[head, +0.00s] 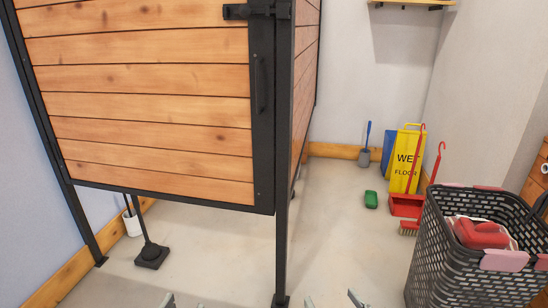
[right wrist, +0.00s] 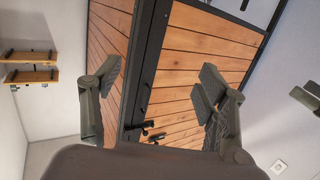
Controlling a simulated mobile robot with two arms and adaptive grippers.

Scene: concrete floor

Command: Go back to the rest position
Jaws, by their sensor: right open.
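My right gripper (right wrist: 160,80) is open in the right wrist view, with its two grey fingers wide apart and nothing between them. Its fingertips also show at the bottom edge of the head view (head: 332,300). Small grey tips of my left gripper (head: 183,303) show at the bottom edge of the head view, left of the middle; the rest of it is cut off. No object shows at either gripper in the head view.
A wooden stall with a black frame (head: 150,80) stands in front. A black basket (head: 450,250) with red items stands at the right.

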